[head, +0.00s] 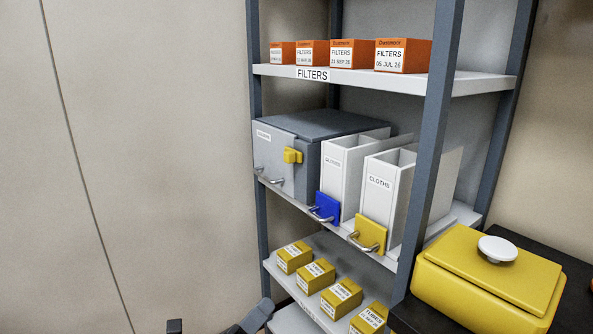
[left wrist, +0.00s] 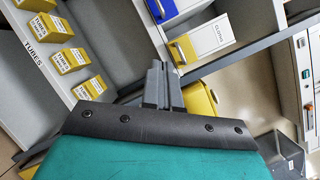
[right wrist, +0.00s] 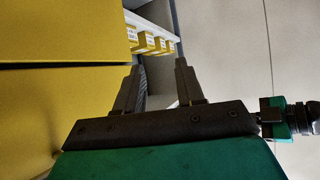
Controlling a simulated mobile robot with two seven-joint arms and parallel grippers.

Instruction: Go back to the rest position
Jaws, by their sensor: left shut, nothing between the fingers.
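My left gripper (left wrist: 158,75) is shut and empty, its two fingers together in the left wrist view. It points toward the shelf rack, with nothing touching the fingertips that I can see. In the head view only a small grey part of my arm's end shows at the bottom edge. My right gripper (right wrist: 155,75) is open and empty in the right wrist view. Its fingers stand apart, close to a large yellow surface (right wrist: 60,100) on the left. I cannot make out the right gripper in the head view.
A shelf rack (head: 440,140) holds orange filter boxes (head: 403,55), a grey case (head: 287,165), two white bins with blue (head: 328,208) and yellow (head: 370,233) fronts, and yellow tubes boxes (head: 340,298). A yellow lidded box (head: 485,290) stands at right. The left wall side looks clear.

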